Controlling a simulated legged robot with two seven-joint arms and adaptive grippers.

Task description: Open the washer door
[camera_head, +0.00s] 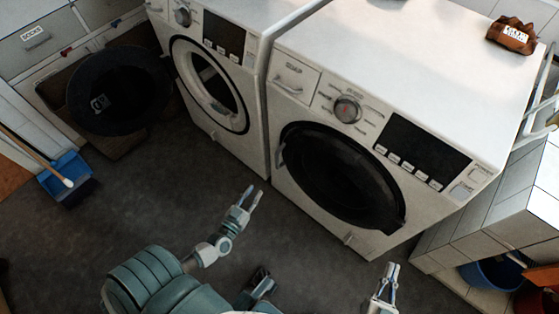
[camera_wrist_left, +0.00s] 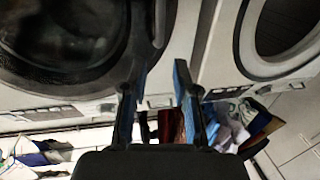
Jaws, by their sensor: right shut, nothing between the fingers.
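The right-hand washer (camera_head: 400,80) is white, and its round black door (camera_head: 340,178) looks shut. A dark handle (camera_head: 281,152) shows at the door's left edge. The door also shows in the left wrist view (camera_wrist_left: 65,40), at upper left. My left gripper (camera_head: 254,194) is open and empty, in front of the washers and apart from the door, to its lower left. Its two fingers also show spread in the left wrist view (camera_wrist_left: 155,85). My right gripper (camera_head: 391,268) is shut and empty, below and right of the door, near the washer's lower front.
The left-hand washer (camera_head: 205,115) shows an open white-rimmed drum; a black round door-like disc (camera_head: 118,90) stands to its left. A blue dustpan (camera_head: 65,172) lies at far left. A tiled counter (camera_head: 500,215) bounds the right. Grey floor before the washers is clear.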

